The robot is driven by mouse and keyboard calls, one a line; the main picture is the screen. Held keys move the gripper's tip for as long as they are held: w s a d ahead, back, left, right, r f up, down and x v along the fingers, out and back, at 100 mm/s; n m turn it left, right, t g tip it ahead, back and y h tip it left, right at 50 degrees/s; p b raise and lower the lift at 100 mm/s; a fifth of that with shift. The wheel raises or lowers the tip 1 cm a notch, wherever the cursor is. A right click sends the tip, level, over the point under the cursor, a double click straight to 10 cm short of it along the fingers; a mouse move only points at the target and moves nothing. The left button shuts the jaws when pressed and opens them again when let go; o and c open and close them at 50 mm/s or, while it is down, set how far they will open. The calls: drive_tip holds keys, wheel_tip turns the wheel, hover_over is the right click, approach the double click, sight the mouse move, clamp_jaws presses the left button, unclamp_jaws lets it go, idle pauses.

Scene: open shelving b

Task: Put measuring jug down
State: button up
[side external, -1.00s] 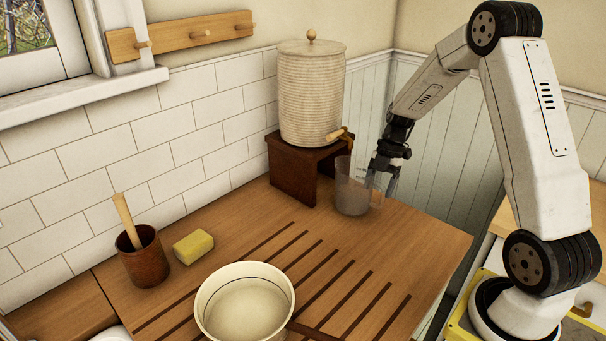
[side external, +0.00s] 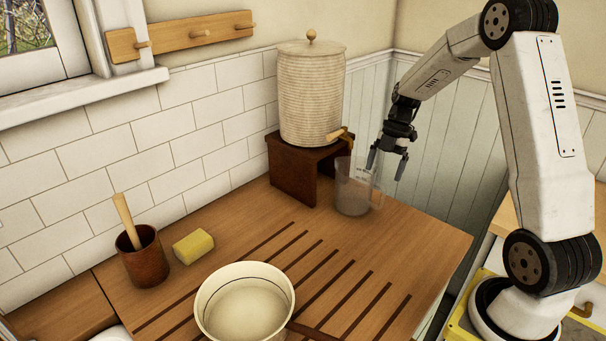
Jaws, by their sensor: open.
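The clear measuring jug (side external: 352,192) stands upright on the wooden counter, just right of the dark stand under the ribbed dispenser. My gripper (side external: 385,172) is open and empty, just right of and slightly above the jug. Its fingers point down; the left finger overlaps the jug's right rim in the picture, and I cannot tell whether it touches.
The ribbed dispenser (side external: 312,95) stands on a dark wooden stand (side external: 287,176), its tap (side external: 338,135) reaching toward the jug. A cream pot (side external: 245,305), yellow sponge (side external: 193,246) and brown cup (side external: 142,258) with a wooden tool stand further left. The grooved counter (side external: 420,240) is clear at right.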

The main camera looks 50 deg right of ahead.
drive_tip(key=v, duration=0.7)
idle(0.6)
drive_tip(key=s+a+f+m+t+h, duration=0.1)
drive_tip(key=s+a+f+m, duration=0.1)
drive_tip(key=a+m, duration=0.4)
drive_tip(key=s+a+f+m+t+h, duration=0.1)
drive_tip(key=s+a+f+m+h, duration=0.1)
drive_tip(key=a+m, duration=0.4)
drive_tip(key=s+a+f+m+t+h, duration=0.1)
drive_tip(key=s+a+f+m, duration=0.3)
drive_tip(key=a, duration=0.7)
drive_tip(key=m, duration=0.2)
drive_tip(key=shift+s+a+m, duration=0.25)
drive_tip(key=shift+s+m, duration=0.1)
drive_tip(key=shift+m, duration=0.05)
